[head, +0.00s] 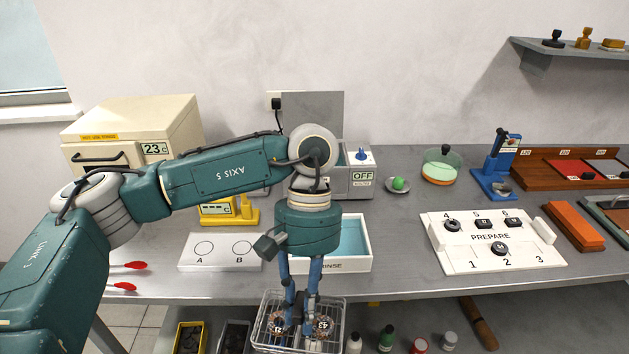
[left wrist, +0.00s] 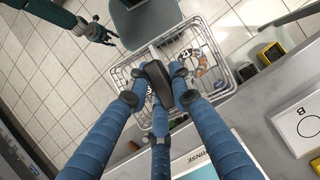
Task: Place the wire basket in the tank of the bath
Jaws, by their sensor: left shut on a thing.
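My left gripper (head: 305,318) is shut on the dark handle of the wire basket (head: 338,342). It holds the basket in front of the bench's front edge, at the bottom of the head view. The basket also shows in the left wrist view (left wrist: 228,86), with the handle (left wrist: 158,84) between my fingers. Round numbered parts lie in the basket. The bath (head: 358,184) is a grey box at the back of the bench, with a blue knob and an OFF label. My arm hides its left part and much of its tank. My right gripper (left wrist: 100,32) is at the upper left of the left wrist view.
A white rinse tray (head: 362,262) lies between the basket and the bath. A white A/B board (head: 222,262) is left of it, with a yellow device (head: 243,212) behind. A numbered PREPARE board (head: 470,258) is on the right. Bottles and bins stand on the lower shelf.

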